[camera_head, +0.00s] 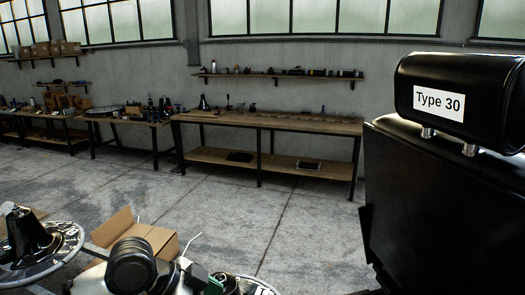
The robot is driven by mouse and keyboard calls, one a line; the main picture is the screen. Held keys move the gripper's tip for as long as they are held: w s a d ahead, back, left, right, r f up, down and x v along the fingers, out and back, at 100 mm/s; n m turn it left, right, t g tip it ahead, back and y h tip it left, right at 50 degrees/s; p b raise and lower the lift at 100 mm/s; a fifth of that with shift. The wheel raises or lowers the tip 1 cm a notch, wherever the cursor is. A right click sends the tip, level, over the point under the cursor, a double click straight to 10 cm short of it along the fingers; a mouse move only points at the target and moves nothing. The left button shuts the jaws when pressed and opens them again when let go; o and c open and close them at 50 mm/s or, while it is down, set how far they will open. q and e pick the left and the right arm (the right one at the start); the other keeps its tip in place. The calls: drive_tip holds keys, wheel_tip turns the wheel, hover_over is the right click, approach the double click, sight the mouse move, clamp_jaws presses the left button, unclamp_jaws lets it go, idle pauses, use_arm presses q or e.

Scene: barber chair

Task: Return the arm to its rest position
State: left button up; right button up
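A large black chair back (440,205) stands close on the right, and a black headrest (470,95) sits above it on two short metal posts. The headrest carries a white label (438,103) reading "Type 30". A black rounded joint (131,264) with grey and dark green parts rises from the bottom edge, left of centre; it may be a link of my arm. I cannot make out fingertips of either gripper, and nothing held shows.
An open cardboard box (137,233) is behind the black joint. A black cone on a shiny round base (70,245) is at lower left. A long wooden workbench (290,121) stands against the back wall, with smaller tables to its left. The concrete floor (300,225) between is clear.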

use_arm(q)
drive_tip(key=w+a+f+n+t+y+b, duration=0.1)
drive_tip(key=w+a+f+n+t, duration=0.15)
drive_tip(key=w+f, duration=0.4)
drive_tip(key=w+a+f+n+t+b, duration=0.1)
drive_tip(key=w+a+f+n, duration=0.2)
drive_tip(key=f, duration=0.6)
drive_tip(key=s+a+f+n+t+y+b, duration=0.1)
drive_tip(key=s+a+f+n+y, duration=0.15)
drive_tip(key=f, duration=0.85)
drive_tip(key=s+a+f+n+y, duration=0.1)
drive_tip(key=a+f+n, duration=0.25)
drive_tip(key=f, duration=0.85)
drive_tip(key=s+a+f+n+g+y+b, duration=0.2)
drive_tip(key=s+a+f+y, duration=0.15)
drive_tip(key=s+f, duration=1.35)
drive_tip(key=s+f+g, duration=0.1)
drive_tip(key=s+f, duration=0.5)
drive_tip(key=s, duration=0.7)
drive_tip(key=s+f+g, duration=0.2)
drive_tip(key=s+f, duration=0.4)
drive_tip(key=s, duration=0.8)
drive_tip(key=shift+d+f+y+b, duration=0.2)
drive_tip(key=shift+y+b, duration=0.15)
drive_tip(key=shift+y, duration=0.05)
drive_tip(key=shift+c, duration=0.3)
use_arm(e)
drive_tip(key=f, duration=0.5)
drive_tip(key=shift+d+f, duration=0.35)
drive_tip(key=shift+d, duration=0.05)
